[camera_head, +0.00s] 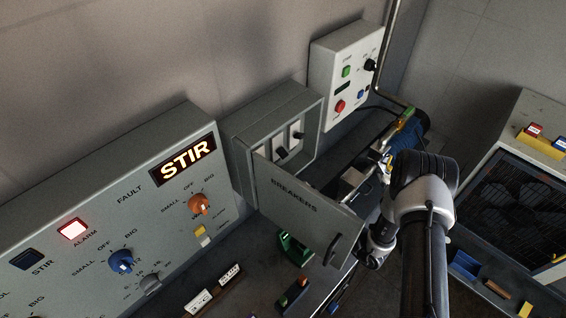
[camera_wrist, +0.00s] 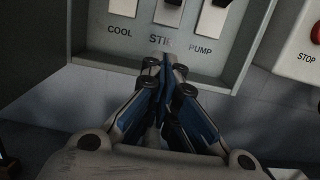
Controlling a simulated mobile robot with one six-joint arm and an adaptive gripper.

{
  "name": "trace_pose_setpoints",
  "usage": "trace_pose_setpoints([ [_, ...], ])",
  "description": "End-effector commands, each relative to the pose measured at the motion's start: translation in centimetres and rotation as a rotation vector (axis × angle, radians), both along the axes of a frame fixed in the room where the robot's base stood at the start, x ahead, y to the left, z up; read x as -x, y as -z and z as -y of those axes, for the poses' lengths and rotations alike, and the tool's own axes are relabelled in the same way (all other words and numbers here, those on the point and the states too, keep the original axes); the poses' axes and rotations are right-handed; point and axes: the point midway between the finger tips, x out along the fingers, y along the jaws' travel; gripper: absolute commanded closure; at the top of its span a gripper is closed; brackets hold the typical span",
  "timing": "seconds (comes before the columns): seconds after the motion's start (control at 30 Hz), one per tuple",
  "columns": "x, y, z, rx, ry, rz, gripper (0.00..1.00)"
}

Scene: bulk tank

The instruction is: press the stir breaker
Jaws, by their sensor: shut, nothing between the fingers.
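The stir breaker (camera_wrist: 168,13) is the middle white switch in the wrist view, above the label STIR. Its top is cut off by the frame edge. The cool breaker (camera_wrist: 123,7) is to its left and the pump breaker (camera_wrist: 212,20) to its right. My gripper (camera_wrist: 172,66) is shut and empty. Its tips lie just below the STIR label in the picture; I cannot tell whether they touch the panel. In the head view the grey breaker box (camera_head: 243,139) stands open with several switches inside, and my fingertips are not clearly visible there.
The box door (camera_head: 305,205), marked BREAKERS, hangs open in front of the box. A control box (camera_head: 350,60) with a green and a red button is beyond it. A large panel (camera_head: 120,240) at left shows a lit STIR sign (camera_head: 183,159) and a lit red alarm lamp (camera_head: 74,229).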

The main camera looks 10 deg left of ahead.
Motion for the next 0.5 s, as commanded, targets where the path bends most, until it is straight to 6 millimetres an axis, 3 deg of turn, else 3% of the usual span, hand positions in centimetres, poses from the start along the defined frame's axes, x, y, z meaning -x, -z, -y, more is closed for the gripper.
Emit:
trace_pose_setpoints([
  [0.27,-0.3,-0.1,-0.5,0.001,-0.003,0.002,1.0],
  [0.5,-2.1,-0.7,-4.0,0.001,-0.007,0.004,1.0],
])
